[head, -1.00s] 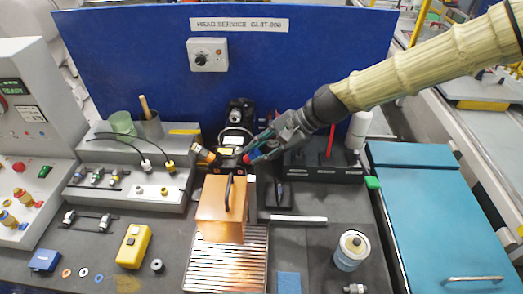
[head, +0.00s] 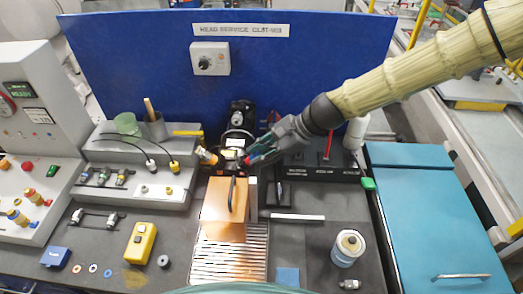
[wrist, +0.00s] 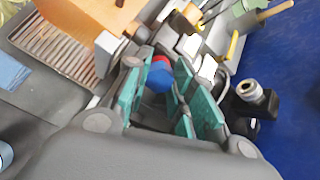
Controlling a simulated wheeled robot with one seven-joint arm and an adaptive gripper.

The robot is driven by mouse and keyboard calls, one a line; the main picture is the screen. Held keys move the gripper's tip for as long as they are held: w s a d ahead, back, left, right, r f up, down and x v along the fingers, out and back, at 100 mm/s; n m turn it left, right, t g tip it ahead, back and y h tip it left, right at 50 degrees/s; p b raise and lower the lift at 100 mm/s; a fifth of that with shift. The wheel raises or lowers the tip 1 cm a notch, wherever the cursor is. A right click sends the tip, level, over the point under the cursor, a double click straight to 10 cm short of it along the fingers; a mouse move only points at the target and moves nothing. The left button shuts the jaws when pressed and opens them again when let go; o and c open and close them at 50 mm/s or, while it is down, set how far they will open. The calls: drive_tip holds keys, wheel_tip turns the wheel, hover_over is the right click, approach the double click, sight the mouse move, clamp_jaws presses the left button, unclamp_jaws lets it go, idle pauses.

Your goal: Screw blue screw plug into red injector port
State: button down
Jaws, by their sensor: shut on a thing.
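My gripper (head: 256,155) reaches in from the right to the small fixture behind the orange block. In the wrist view its green-padded fingers (wrist: 160,82) are shut on the blue screw plug (wrist: 156,82). The red injector port (wrist: 161,64) shows just beyond the plug, in line with it and seemingly touching. How far the plug sits in the port cannot be told. In the head view the red port (head: 247,160) is a small spot at the fingertips, and the fingers mostly hide the plug.
An orange block with a handle (head: 225,205) stands close in front of the fixture, on a ribbed plate (head: 228,262). A black camera-like device (head: 241,113) is behind. A black rack (head: 320,168) stands to the right, and a stepped grey stand (head: 135,185) to the left.

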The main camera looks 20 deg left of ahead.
drive_tip(key=shift+m+p, duration=0.5)
drive_tip(key=shift+p, duration=0.05)
drive_tip(key=c, duration=1.1)
unclamp_jaws()
drive_tip(key=shift+w+d+f, duration=0.1)
drive_tip(key=shift+w+f, duration=0.05)
drive_tip(key=shift+f, duration=0.05)
drive_tip(key=shift+r, duration=0.1)
drive_tip(key=shift+r, duration=0.15)
drive_tip(key=v, duration=1.1)
drive_tip(key=shift+w+d+r, duration=0.1)
drive_tip(key=shift+d+r, duration=0.05)
drive_tip(key=shift+d, duration=0.25)
drive_tip(key=shift+d, duration=0.1)
